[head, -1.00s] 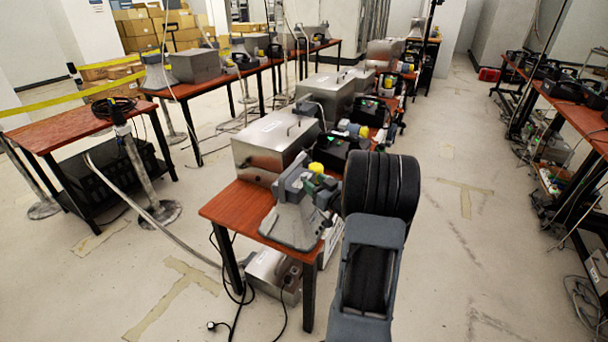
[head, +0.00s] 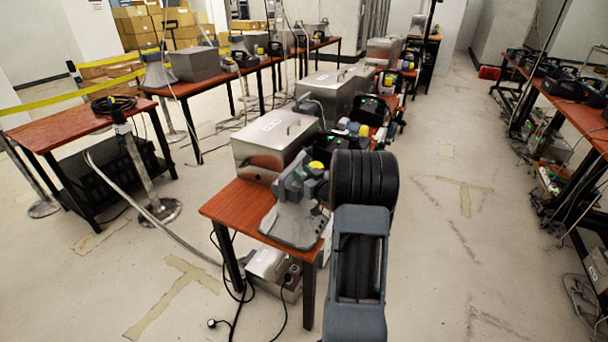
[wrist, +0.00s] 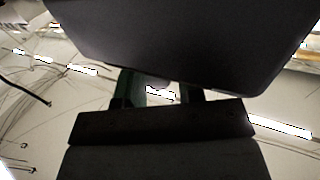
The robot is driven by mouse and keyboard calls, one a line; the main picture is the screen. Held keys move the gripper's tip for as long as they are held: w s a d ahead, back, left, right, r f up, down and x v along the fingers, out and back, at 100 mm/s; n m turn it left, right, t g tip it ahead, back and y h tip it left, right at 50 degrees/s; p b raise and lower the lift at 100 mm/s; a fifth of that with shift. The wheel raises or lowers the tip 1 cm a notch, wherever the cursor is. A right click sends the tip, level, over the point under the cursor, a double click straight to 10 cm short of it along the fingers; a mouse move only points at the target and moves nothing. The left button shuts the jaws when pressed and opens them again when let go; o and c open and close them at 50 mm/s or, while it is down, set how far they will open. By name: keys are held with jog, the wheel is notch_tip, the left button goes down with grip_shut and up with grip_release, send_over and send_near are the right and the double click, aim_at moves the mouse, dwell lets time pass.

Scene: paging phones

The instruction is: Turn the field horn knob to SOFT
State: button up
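The grey field horn (head: 292,222) stands at the front end of the near red-brown table, its wide mouth facing down toward the front edge. A yellow cap (head: 317,165) shows at its upper part. I cannot make out the knob or its marks. My arm covers the horn's right side in the head view and hides my gripper there. In the wrist view the two dark fingers of my gripper (wrist: 160,92) stand apart with a bright gap between them. A large dark grey panel (wrist: 180,40) covers their ends, so anything between the tips is hidden.
A steel box (head: 272,145) sits behind the horn on the table (head: 232,205). A metal box (head: 270,268) and cables lie below. More equipment lines the table further back. Open floor (head: 445,250) lies to the right, up to another table (head: 570,105).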

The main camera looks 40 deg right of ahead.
grip_shut()
jog(key=shift+n+y, duration=0.3)
jog(key=shift+y, duration=0.1)
jog(key=n+y, duration=0.1)
jog(key=y, duration=0.2)
jog(key=n+g+y+p, duration=0.1)
jog(key=n+y, duration=0.1)
jog(key=shift+n+g+y, duration=0.3)
jog(key=shift+y, duration=0.1)
jog(key=shift+n+g+y, duration=1.8)
jog(key=shift+n+y, duration=0.2)
jog(key=shift+y, duration=0.6)
jog(key=shift+n+g, duration=0.3)
jog(key=shift+o, duration=1.4)
grip_release()
